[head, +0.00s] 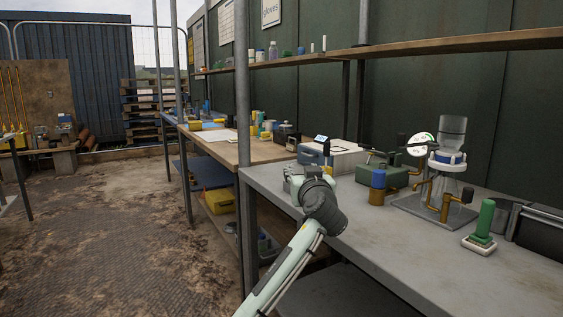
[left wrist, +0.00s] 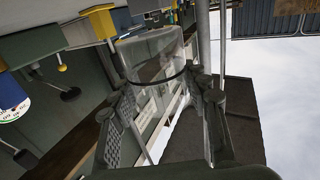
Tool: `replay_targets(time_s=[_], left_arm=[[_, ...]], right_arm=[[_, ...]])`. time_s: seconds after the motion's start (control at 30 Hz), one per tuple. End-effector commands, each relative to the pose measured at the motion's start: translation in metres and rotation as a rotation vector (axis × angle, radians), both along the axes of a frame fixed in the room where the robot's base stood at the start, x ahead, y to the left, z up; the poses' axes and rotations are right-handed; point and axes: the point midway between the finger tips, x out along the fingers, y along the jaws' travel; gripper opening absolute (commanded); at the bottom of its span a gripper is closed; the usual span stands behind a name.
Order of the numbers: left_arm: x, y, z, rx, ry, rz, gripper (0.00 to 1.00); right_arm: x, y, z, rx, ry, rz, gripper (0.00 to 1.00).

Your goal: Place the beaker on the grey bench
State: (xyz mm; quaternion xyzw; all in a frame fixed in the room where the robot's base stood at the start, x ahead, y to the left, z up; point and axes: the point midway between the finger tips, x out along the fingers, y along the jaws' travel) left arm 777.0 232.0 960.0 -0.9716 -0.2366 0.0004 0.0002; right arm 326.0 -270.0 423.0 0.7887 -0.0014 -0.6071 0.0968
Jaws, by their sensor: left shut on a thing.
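My left gripper (head: 297,179) reaches over the left end of the grey bench (head: 400,240). In the left wrist view the clear beaker (left wrist: 152,55) sits between the fingers of my left gripper (left wrist: 165,95), which are shut on it. A dark ring runs around the beaker. In the head view my wrist and gripper hide most or all of the beaker, and I cannot tell its gap to the bench top. My right gripper is in neither view.
On the bench stand a green case (head: 401,176), a blue-capped brown bottle (head: 377,188), a filter apparatus (head: 452,160) and a green-handled tool (head: 484,225). The front middle of the bench is clear. A metal post (head: 243,120) rises at its left end; a shelf (head: 450,43) runs above.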

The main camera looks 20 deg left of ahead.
Motion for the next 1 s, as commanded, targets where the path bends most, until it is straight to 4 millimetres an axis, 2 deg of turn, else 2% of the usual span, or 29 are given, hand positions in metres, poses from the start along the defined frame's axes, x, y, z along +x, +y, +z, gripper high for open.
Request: replay_targets(time_s=[0.07,0.13,0.3,0.77,0.9,0.93,1.0], left_arm=[[0.011,-0.01,-0.008,0.003,0.001,0.0,0.13],[0.009,-0.008,-0.023,0.004,0.003,0.003,0.13],[0.009,-0.009,-0.04,0.001,0.0,0.0,0.13],[0.008,-0.008,-0.045,0.0,-0.001,0.0,0.13],[0.008,-0.008,-0.047,0.0,-0.001,0.0,0.13],[0.008,-0.008,-0.046,0.0,0.0,0.0,0.49],[0.008,-0.008,-0.046,0.0,0.0,0.0,0.57]], right_arm=[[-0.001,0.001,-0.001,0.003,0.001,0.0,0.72],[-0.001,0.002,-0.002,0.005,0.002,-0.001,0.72],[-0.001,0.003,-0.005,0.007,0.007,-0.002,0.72],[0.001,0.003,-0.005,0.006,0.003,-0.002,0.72],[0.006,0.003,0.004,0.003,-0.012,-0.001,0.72],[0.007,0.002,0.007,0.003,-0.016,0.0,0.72],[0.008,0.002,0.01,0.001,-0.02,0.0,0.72]])
